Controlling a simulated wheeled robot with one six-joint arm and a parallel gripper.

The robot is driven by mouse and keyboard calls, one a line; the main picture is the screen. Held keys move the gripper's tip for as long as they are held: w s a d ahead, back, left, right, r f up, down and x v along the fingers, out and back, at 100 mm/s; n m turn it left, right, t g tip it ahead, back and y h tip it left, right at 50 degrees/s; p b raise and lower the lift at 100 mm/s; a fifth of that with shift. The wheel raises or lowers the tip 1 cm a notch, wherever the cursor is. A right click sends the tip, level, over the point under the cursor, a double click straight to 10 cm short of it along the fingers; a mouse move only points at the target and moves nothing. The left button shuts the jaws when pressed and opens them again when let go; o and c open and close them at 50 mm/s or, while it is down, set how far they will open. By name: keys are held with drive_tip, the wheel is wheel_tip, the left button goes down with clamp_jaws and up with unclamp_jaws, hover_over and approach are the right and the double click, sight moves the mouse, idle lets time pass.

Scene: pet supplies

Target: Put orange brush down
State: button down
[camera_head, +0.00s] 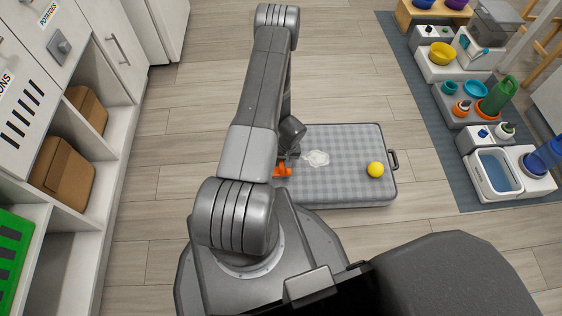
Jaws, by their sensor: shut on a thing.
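The orange brush (283,171) shows as a small orange piece beside my arm, at the left part of a grey checked cushion (340,185). My gripper (290,160) is at the brush and shut on it. My arm hides much of the gripper and part of the brush. I cannot tell whether the brush touches the cushion. A yellow ball (376,169) lies at the cushion's right side. A whitish, clear patch or item (316,158) lies near the brush.
A dark mat (425,85) at the right holds several bowls, bottles and a white tub of water (494,172).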

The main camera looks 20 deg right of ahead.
drive_tip(key=shift+f, duration=0.1)
drive_tip(key=c, duration=1.3)
unclamp_jaws()
wheel_tip(320, 180, up, 12)
drive_tip(key=d+p, duration=0.2)
drive_tip(key=p, duration=0.1)
drive_tip(key=shift+s+d, duration=0.15)
drive_tip(key=shift+s, duration=0.1)
